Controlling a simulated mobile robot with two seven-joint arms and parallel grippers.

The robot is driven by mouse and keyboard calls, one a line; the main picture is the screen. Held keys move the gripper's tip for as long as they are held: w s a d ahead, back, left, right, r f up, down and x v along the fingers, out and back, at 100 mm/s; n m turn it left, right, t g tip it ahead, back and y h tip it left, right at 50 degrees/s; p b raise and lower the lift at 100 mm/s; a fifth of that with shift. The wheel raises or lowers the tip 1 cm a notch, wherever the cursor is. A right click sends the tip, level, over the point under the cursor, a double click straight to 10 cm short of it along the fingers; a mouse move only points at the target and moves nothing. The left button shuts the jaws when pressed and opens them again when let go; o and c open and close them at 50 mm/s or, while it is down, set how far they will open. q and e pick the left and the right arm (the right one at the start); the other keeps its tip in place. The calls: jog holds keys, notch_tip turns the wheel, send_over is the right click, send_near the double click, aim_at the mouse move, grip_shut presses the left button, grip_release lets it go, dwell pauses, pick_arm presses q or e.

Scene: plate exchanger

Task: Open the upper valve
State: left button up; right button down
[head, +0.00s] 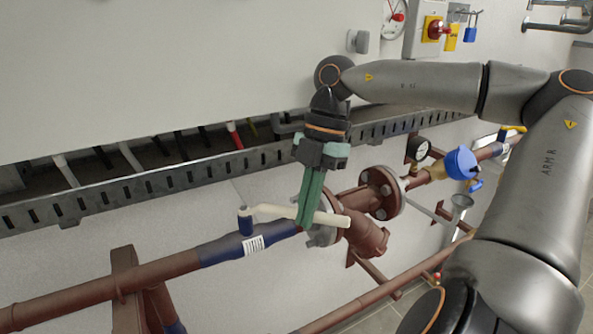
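The valve lever (272,211) is a long cream handle on a blue valve stem (245,222), set on the brown pipe with a dark blue section. The lever lies roughly along the pipe, pointing right. My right gripper (311,218) points down at the lever from above, near its far end. Its green fingers cross the lever and hide a short part of it; the lever's tip shows to their right. The fingers look close together, but I cannot tell whether they are clamped on the lever. My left gripper is not in view.
A slotted grey cable tray (150,184) runs along the wall above the pipe. Right of the gripper are a flanged joint (381,192), a pressure gauge (418,148) and a blue round part (461,163). A lower brown pipe (376,295) runs beneath.

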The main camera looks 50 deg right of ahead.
jog(key=shift+w+d, duration=0.2)
jog(key=shift+d, duration=0.6)
